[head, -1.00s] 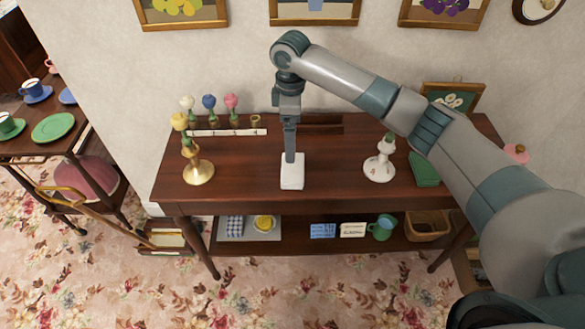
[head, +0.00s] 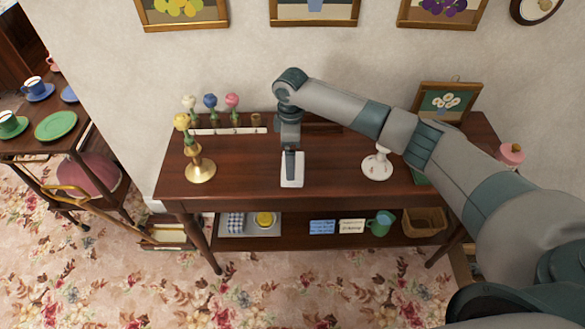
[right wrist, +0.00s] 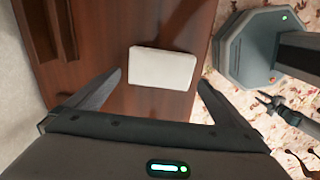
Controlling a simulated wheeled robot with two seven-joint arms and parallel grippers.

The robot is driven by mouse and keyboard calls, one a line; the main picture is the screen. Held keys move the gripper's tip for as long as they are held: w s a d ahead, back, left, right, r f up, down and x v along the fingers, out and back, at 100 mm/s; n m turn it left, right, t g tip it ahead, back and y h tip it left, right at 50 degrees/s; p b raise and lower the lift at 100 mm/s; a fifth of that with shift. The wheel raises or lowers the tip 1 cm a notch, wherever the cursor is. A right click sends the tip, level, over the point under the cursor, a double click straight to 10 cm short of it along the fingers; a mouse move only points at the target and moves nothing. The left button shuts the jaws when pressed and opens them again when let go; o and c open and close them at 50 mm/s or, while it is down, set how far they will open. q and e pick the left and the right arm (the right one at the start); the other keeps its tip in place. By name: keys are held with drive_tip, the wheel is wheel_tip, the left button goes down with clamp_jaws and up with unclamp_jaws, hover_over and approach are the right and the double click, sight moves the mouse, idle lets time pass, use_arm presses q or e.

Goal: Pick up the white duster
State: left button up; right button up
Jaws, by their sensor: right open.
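The white duster (head: 291,182) is a flat, pale rectangular block lying on the dark wooden table top near its front edge. In the right wrist view the duster (right wrist: 163,68) lies ahead, between the lines of my two fingers. My right gripper (head: 290,174) points down over the duster and hides part of it in the head view. In the right wrist view my right gripper (right wrist: 160,79) is open, its fingers spread to either side and nothing held. I cannot tell the height left between fingertips and duster. My left gripper does not show in the head view.
A brass candlestick (head: 200,171) stands left of the duster, a white candlestick (head: 377,167) right of it. Small colored flower-like ornaments (head: 210,102) stand at the back left, a framed picture (head: 446,101) at the back right. The table top (head: 245,172) beside the duster is clear.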

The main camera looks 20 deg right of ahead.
drive_tip(key=shift+s+f+p, duration=0.1)
drive_tip(key=shift+f+p, duration=0.2)
drive_tip(key=shift+f, duration=0.05)
wheel_tip(320, 180, down, 3)
drive_tip(key=shift+s+d+f+p, duration=0.1)
drive_tip(key=shift+d+p, duration=0.05)
drive_tip(key=shift+p, duration=0.55)
drive_tip(key=shift+f, duration=0.55)
drive_tip(key=c, duration=0.7)
